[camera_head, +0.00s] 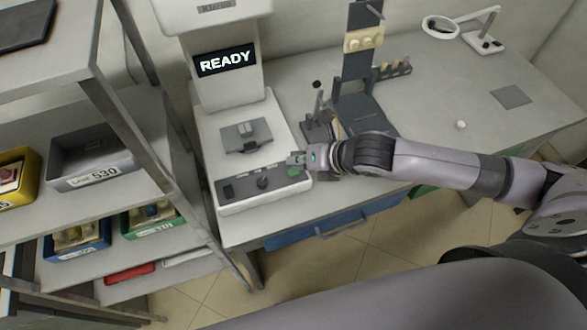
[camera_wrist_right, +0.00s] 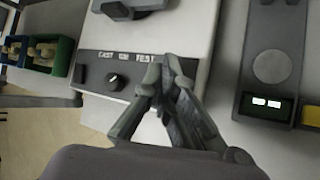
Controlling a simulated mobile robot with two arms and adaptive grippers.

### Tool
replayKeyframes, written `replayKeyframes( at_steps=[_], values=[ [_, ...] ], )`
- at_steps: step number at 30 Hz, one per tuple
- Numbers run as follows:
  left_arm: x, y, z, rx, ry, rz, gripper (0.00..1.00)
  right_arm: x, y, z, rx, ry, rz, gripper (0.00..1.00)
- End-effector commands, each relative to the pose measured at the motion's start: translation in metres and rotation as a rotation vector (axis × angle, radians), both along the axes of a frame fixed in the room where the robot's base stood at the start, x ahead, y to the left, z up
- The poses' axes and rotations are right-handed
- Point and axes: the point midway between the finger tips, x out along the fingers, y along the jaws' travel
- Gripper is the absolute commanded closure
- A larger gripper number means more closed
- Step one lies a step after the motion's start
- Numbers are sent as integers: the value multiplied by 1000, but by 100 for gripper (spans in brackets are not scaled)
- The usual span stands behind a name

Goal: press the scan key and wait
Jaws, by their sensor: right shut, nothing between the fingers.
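The pale machine (camera_head: 228,120) stands on the bench, and its dark screen (camera_head: 225,60) reads READY. Its sloped front panel (camera_head: 240,190) carries a dark knob (camera_head: 263,182) and a green key (camera_head: 294,172) at the right end. No scan label is readable. My right gripper (camera_head: 294,159) is shut and empty, with its tips just above the green key; touching or apart, I cannot tell. In the right wrist view my right gripper (camera_wrist_right: 164,66) covers the panel's right end and hides the key; the knob (camera_wrist_right: 116,82) shows left of it. My left gripper is not in view.
A dark stand (camera_head: 362,105) rises on the bench right of the machine, near my right arm. A shelf rack with labelled bins (camera_head: 95,165) stands at left. A magnifier lamp (camera_head: 462,25) is at the back right. The bench's right part is mostly clear.

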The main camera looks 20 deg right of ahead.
Motion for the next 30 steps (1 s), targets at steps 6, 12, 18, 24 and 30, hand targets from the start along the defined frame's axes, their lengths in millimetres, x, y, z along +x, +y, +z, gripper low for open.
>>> replayKeyframes(
  at_steps=[6, 12, 18, 24, 30],
  values=[
    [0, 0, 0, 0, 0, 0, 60, 0, 0, -1, 0, -1, -1, 100],
    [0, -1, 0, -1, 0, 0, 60, 0, 0, -1, 0, 0, 0, 100],
    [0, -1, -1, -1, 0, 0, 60, 0, 0, -4, 0, -1, -1, 100],
    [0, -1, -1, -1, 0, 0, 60, 0, 0, -6, 0, -1, -1, 100],
    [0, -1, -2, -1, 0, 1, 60, 0, 0, -9, -1, 0, -1, 100]
  ],
)
